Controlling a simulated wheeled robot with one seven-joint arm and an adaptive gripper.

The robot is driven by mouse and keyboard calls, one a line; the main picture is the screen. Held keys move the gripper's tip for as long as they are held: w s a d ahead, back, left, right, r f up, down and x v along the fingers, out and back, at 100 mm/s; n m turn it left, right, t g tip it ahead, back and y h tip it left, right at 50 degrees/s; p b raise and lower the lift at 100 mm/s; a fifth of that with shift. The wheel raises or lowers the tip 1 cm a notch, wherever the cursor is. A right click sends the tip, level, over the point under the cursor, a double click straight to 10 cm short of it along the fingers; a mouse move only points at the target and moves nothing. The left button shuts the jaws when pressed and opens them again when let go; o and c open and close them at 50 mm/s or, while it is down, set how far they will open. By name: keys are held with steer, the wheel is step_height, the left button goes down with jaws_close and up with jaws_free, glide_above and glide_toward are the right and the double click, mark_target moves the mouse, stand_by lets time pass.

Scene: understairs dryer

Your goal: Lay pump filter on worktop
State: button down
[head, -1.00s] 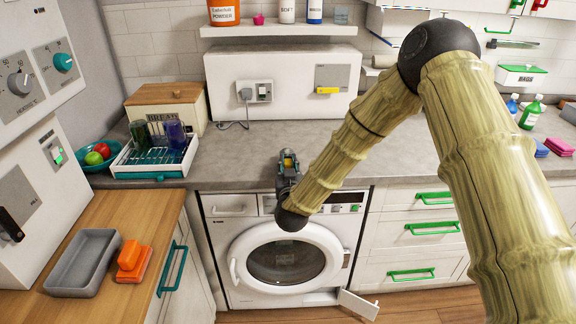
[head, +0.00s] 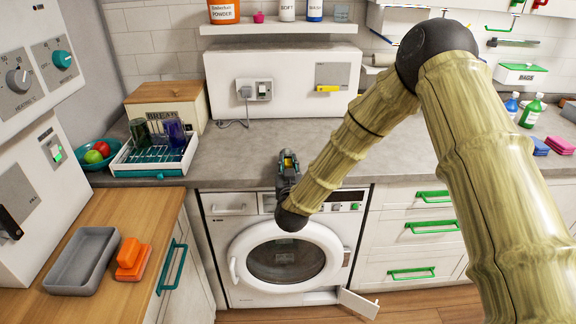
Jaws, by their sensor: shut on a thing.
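My gripper (head: 288,162) is at the front edge of the grey worktop (head: 245,160), above the washing machine (head: 285,250). It points away from me toward the worktop. Something small with teal and yellow parts, likely the pump filter (head: 289,160), shows between the fingers. The gripper is shut on it, and the fingers hide most of it. I cannot tell whether it touches the worktop. A small flap (head: 358,303) at the machine's lower right hangs open.
A dish rack (head: 152,172) with glasses and a bread bin (head: 165,105) stand left on the worktop. A white box with a socket (head: 285,85) stands at the back. Sponges (head: 560,146) and bottles (head: 532,112) are at the right. Worktop around the gripper is clear.

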steer(key=c, duration=1.2)
jaws_free()
steer(key=shift+o, duration=0.2)
steer(key=s, duration=1.2)
